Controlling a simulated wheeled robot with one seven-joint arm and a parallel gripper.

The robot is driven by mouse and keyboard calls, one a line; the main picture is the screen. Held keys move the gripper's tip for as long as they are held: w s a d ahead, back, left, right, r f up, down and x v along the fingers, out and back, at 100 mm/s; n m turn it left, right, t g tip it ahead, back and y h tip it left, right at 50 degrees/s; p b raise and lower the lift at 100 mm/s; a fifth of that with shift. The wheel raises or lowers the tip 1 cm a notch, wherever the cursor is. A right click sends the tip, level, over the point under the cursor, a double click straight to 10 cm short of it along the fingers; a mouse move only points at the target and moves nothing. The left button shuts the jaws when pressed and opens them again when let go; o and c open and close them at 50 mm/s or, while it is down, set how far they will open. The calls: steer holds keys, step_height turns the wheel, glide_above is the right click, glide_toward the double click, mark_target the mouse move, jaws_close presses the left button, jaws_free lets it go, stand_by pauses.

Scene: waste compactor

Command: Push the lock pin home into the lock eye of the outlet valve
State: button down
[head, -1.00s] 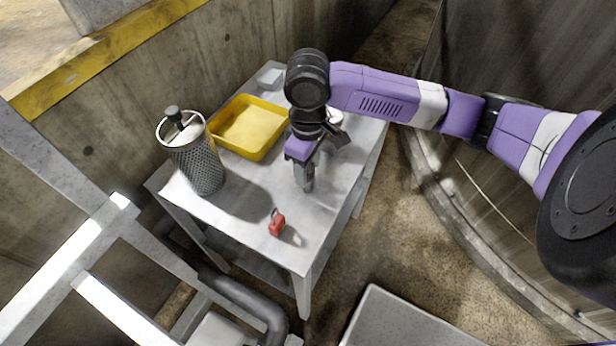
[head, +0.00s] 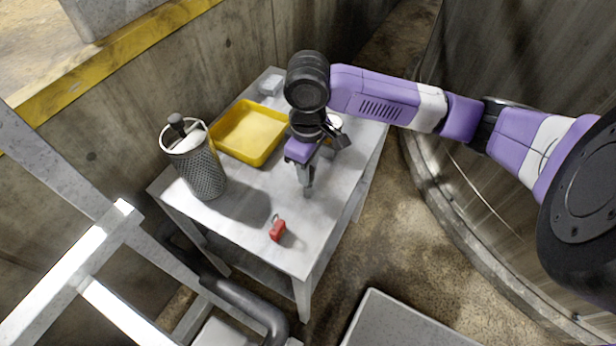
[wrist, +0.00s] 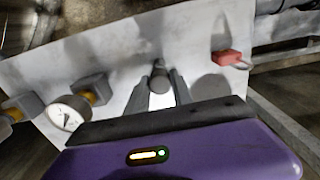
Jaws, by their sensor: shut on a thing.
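My gripper (head: 308,190) points down over the grey table. In the wrist view its two fingers (wrist: 160,88) are shut on a small dark grey cylindrical piece, likely the lock pin (wrist: 158,76), between the tips. The fingers hide part of it, and I cannot tell whether it touches the table. A brass and grey fitting with a round white gauge (wrist: 66,113) is at the left of the wrist view; I cannot tell whether it is the outlet valve. No lock eye can be made out.
A red padlock (head: 277,230) lies near the table's front edge. A yellow tray (head: 250,158) and a perforated metal basket (head: 205,175) stand left of my gripper.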

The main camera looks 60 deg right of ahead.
steer(key=shift+r+p, duration=2.4)
steer(key=shift+r, duration=0.65)
